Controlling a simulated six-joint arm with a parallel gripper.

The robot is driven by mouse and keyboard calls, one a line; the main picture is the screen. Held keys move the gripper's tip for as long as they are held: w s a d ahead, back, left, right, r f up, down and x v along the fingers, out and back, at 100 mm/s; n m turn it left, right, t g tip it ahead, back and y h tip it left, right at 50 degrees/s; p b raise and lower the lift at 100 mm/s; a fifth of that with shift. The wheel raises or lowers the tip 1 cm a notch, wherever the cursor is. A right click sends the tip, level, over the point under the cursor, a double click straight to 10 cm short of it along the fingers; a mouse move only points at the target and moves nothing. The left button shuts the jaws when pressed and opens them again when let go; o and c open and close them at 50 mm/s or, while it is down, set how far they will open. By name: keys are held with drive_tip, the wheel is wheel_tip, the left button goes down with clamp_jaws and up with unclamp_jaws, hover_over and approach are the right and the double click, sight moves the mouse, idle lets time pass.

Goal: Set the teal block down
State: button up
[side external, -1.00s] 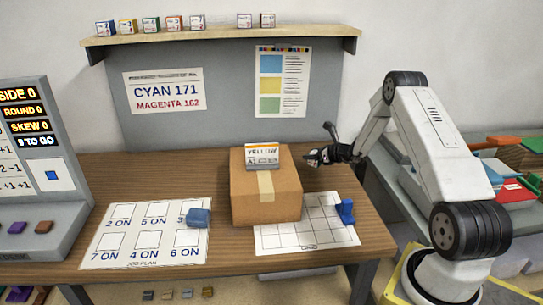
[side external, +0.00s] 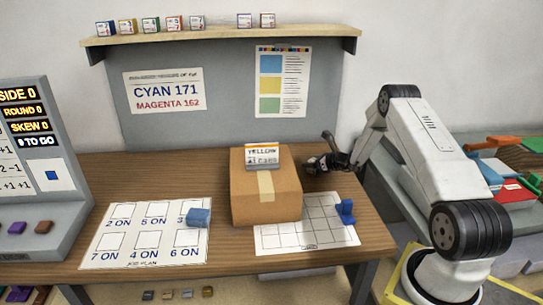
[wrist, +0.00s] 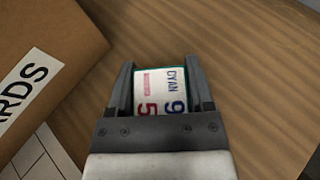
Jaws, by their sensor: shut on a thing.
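The teal block (wrist: 152,92) shows between my fingers in the wrist view. Its top carries a white label with red and blue print, and teal shows along its edge. My gripper (wrist: 161,72) is shut on it over bare wooden table. In the side view my gripper (side external: 316,165) is just right of the cardboard box, behind the white grid sheet (side external: 285,238). The block cannot be made out clearly there. Whether it touches the table I cannot tell.
A blue piece (side external: 345,211) stands at the grid sheet's right edge. A blue block (side external: 198,218) sits on the job plan sheet (side external: 118,238).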

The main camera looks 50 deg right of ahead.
drive_tip(key=shift+f, duration=0.15)
drive_tip(key=o, duration=1.3)
drive_tip(key=shift+c, duration=0.2)
drive_tip(key=shift+r, duration=0.2)
drive_tip(key=shift+s, duration=0.15)
drive_tip(key=v, duration=1.1)
drive_tip(key=shift+s+r, duration=0.15)
drive_tip(key=shift+s, duration=0.2)
